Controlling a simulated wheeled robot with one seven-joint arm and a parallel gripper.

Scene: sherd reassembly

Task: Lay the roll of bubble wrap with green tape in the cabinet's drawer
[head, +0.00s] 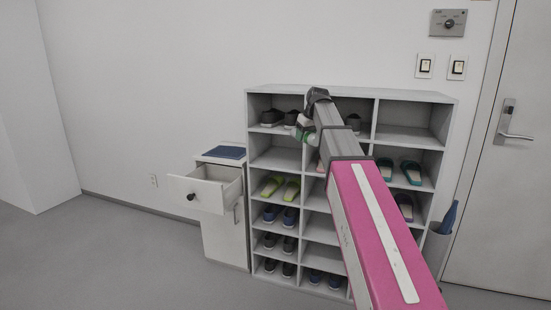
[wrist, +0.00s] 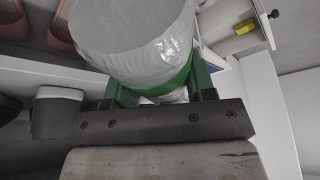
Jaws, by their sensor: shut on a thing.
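The roll of bubble wrap with green tape (wrist: 135,45) is greyish white with a green band. In the wrist view it sits between the fingers of my gripper (wrist: 158,88), which is shut on it. In the head view my gripper (head: 303,132) is small and in front of the shoe rack, with a bit of the green tape showing. The white cabinet (head: 224,238) stands left of the rack. Its drawer (head: 196,195) is pulled open. The drawer also shows at the upper right of the wrist view (wrist: 267,28), with a small yellow thing inside. The roll is outside the drawer.
The grey shoe rack (head: 350,93) holds several pairs of shoes and slippers and stands right beside the cabinet. A dark blue flat thing (head: 224,152) lies on the cabinet top. The floor (head: 110,240) left of the cabinet is clear. A door (head: 510,200) is at the right.

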